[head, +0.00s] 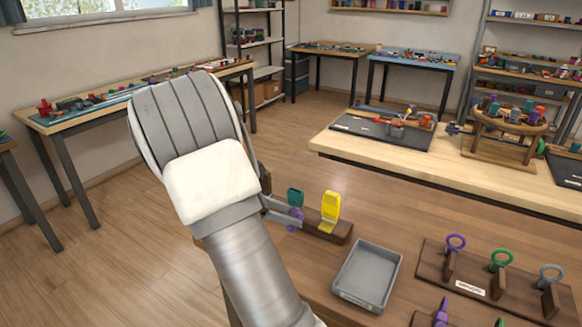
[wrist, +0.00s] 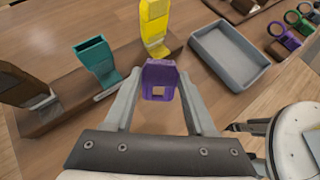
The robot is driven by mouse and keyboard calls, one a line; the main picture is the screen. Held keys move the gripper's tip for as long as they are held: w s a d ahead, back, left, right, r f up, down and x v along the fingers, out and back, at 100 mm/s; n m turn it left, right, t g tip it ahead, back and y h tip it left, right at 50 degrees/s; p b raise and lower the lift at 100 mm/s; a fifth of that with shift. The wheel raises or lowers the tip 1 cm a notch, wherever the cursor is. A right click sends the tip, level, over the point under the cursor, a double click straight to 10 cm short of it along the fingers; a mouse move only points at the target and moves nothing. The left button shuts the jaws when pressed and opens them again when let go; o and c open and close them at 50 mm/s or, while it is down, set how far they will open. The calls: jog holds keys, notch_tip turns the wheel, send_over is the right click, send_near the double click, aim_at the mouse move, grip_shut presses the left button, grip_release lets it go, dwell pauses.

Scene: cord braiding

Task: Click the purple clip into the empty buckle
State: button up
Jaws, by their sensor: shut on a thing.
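The purple clip (wrist: 159,76) is between the two fingertips of my gripper (wrist: 160,92), which is shut on it. It also shows in the head view (head: 294,219), partly behind a finger of my gripper (head: 290,219). A teal buckle (wrist: 95,62) stands on a wooden rail (wrist: 62,119) with its open, hollow top showing; it also shows in the head view (head: 295,196). The clip is apart from it, to its right in the wrist view. A tall yellow piece (wrist: 154,24) stands on the same rail, right of the teal buckle.
A dark brown piece with a grey lower part (wrist: 22,84) is at the rail's left end. A grey tray (head: 367,276) lies right of the rail. A wooden rack (head: 430,263) with purple, green and grey rings stands farther right. Bare tabletop lies between them.

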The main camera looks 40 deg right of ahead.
aim_at(291, 191)
jog(key=w+d+r+n+t+h+b, duration=0.4)
jog(key=w+d+r+n+t+h, duration=0.3)
jog(key=r+t, duration=0.3)
notch_tip(291, 191, down, 6)
jog(key=y+b, duration=0.1)
jog(key=b, duration=0.4)
jog(key=shift+a+f+n+b, duration=0.25)
jog(key=shift+a+n+b, duration=0.1)
jog(key=shift+n, duration=0.05)
jog(key=shift+a, duration=0.1)
dwell(0.7)
jog(key=o, duration=0.7)
grip_shut()
jog(key=shift+f+b, duration=1)
jog(key=shift+f, duration=0.5)
jog(key=o, duration=0.8)
grip_release()
